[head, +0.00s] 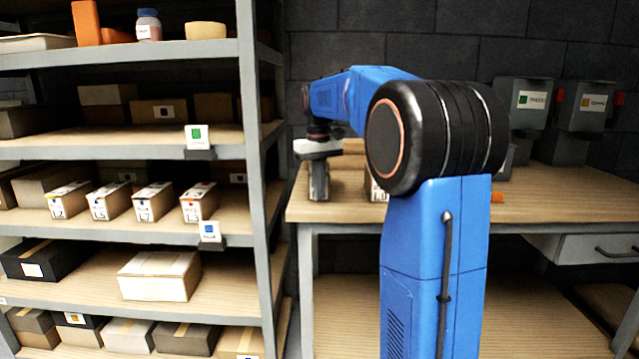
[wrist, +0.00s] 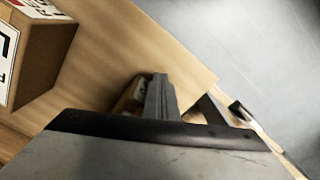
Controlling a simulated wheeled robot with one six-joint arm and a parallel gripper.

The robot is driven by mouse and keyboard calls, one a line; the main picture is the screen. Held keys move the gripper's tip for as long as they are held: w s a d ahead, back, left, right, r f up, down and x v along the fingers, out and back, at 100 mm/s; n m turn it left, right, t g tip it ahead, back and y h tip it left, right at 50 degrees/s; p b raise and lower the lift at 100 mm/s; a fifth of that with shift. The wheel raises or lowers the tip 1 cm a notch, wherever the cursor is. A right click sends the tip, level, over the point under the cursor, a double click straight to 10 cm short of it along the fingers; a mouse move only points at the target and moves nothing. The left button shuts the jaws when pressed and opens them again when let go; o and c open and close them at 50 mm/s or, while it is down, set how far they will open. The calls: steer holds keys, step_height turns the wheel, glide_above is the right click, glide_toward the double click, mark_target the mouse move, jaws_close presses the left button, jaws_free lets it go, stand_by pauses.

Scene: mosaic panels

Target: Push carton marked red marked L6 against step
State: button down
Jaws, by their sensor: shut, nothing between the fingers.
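My gripper (head: 319,182) is shut and empty, pointing down low over the left end of the wooden workbench. Its fingers also show in the wrist view (wrist: 158,98). A brown carton (wrist: 45,60) with a white label stands on the wood at the upper left of the wrist view, apart from the fingers. Its label has a red patch at the top, but is cropped and I cannot read L6. In the head view a labelled carton (head: 378,191) on the bench is mostly hidden behind my arm. I cannot make out the step for certain.
The workbench (head: 560,200) has grey bins (head: 525,103) at its back right. A shelf rack (head: 252,150) stands at the left, holding several labelled cartons (head: 153,201) and other boxes. In the wrist view, the wood's edge borders a grey floor (wrist: 250,50).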

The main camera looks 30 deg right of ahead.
steer(key=shift+w+d, duration=1.4)
steer(key=shift+w, duration=0.7)
steer(key=shift+w+d, duration=1.45)
steer(key=shift+w, duration=0.65)
steer(key=shift+w+d, duration=1.4)
steer(key=shift+w, duration=0.7)
stand_by(1.7)
